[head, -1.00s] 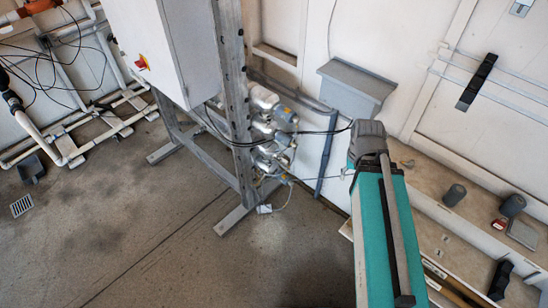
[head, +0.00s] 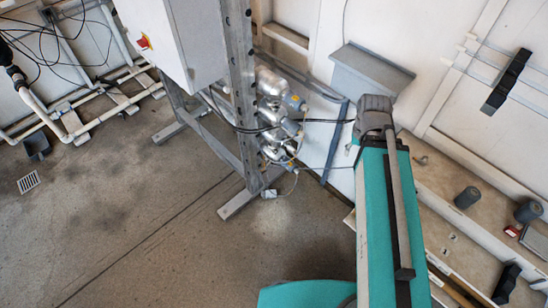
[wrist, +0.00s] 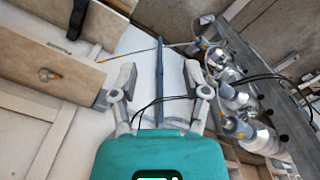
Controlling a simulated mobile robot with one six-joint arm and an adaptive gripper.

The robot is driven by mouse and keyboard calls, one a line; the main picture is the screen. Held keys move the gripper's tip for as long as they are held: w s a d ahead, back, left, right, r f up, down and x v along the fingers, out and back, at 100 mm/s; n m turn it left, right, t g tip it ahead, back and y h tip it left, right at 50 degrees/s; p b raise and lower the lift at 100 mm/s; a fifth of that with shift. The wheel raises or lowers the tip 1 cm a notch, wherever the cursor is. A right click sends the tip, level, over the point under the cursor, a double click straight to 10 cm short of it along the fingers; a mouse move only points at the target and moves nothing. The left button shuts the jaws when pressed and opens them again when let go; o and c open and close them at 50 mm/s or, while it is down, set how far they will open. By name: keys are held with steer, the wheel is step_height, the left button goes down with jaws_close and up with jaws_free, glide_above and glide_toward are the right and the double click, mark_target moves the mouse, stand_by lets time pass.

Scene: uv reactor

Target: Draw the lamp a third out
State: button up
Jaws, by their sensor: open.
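Several silvery metal cylinders of the reactor (head: 273,112) with grey end caps are mounted one above another beside an upright steel post. They also show along the right side of the wrist view (wrist: 240,103). I cannot tell which part is the lamp, or how far out it stands. My gripper (wrist: 157,72) is open in the wrist view, with its two pale fingers apart and nothing between them nearby. The cylinders lie to the right of the fingers, apart from them.
A steel frame (head: 240,90) carries a white cabinet (head: 172,38) with a red knob. Thin black cables (head: 318,121) cross in front of the cylinders. A wooden bench (head: 465,225) with grey cylinders stands at right. White pipes (head: 80,128) run at left. The floor in front is clear.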

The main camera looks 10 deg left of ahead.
steer(key=shift+f, duration=0.1)
steer(key=n+t+h+b, duration=0.9)
steer(key=n+t+b, duration=0.15)
steer(key=b, duration=3.75)
glide_toward(290, 148)
steer(key=shift+s+a+t, duration=0.15)
steer(key=shift+s+a, duration=0.15)
steer(key=shift+s, duration=0.3)
steer(key=shift+s+a+t, duration=0.1)
steer(key=shift+s+a, duration=0.2)
steer(key=shift+s, duration=0.25)
steer(key=shift+w+d, duration=0.15)
steer(key=shift+b+x, duration=2.15)
steer(key=shift+x, duration=4.1)
steer(key=shift+f, duration=0.15)
